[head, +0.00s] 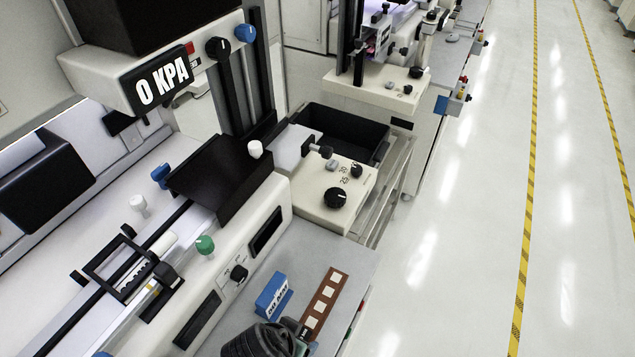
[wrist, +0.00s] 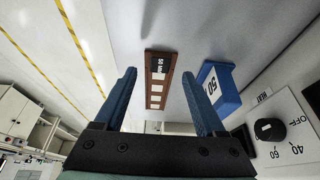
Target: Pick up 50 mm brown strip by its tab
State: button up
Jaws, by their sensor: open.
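The brown strip (head: 325,299) lies on the grey bench top, with several pale squares along it. My gripper (wrist: 158,76) is open, with one blue finger on each side of the strip in the picture. Nothing is held. I cannot tell how high the fingertips are above the strip. In the head view my wrist covers the strip's near end.
A blue block (head: 273,296) labelled 50 stands just beside the strip; it also shows right of my fingers in the wrist view (wrist: 226,84). A cream machine with knobs (head: 336,197) stands behind. The bench edge is close on the right, with open floor beyond.

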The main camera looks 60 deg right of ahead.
aim_at(305, 332)
jog(key=x, duration=0.4)
jog(key=shift+d+r, duration=0.1)
jog(key=shift+d, duration=0.3)
grip_shut()
